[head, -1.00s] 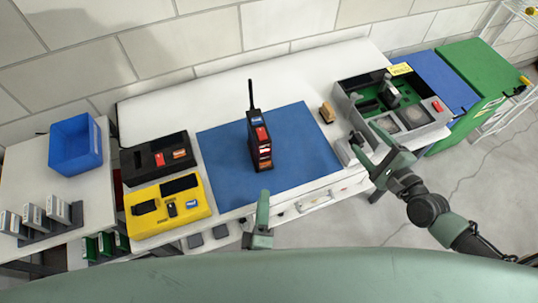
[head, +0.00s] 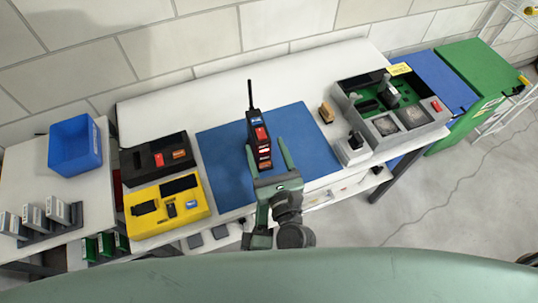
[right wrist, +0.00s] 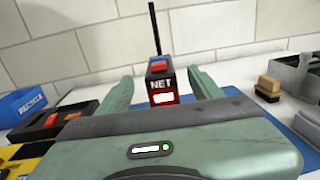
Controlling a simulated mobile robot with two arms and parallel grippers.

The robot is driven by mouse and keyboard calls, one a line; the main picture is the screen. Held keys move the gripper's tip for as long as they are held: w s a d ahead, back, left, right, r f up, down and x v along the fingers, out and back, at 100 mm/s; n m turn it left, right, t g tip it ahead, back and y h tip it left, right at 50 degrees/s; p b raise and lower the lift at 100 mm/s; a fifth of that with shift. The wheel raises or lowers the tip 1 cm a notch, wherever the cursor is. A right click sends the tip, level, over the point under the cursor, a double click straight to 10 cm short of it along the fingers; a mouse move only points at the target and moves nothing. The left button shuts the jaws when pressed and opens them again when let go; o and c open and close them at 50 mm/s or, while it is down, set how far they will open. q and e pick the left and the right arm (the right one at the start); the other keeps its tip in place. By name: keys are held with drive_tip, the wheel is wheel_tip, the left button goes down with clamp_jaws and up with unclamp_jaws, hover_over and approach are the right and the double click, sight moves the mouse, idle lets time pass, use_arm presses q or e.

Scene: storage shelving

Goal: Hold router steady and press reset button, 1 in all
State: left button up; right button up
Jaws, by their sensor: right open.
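The router (head: 257,128) is a black upright box with an antenna, a red and blue top and red-lit front. It stands on the blue mat (head: 222,158). In the right wrist view the router (right wrist: 160,68) shows a "NET" label and a red patch on top; I cannot tell which part is the reset button. My right gripper (head: 266,144) is open, its fingers pointing at the router and spread to either side of it; contact is not clear.
A black tray (head: 134,168) and a yellow tray (head: 146,228) lie left of the mat. A blue bin (head: 76,160) stands farther left. A grey case with a green interior (head: 433,117) and a small brown block (head: 326,108) are at right. The white table behind the router is clear.

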sight(260, 132)
drive_tip(key=x, duration=0.6)
clamp_jaws()
use_arm(q)
clamp_jaws()
idle(1.6)
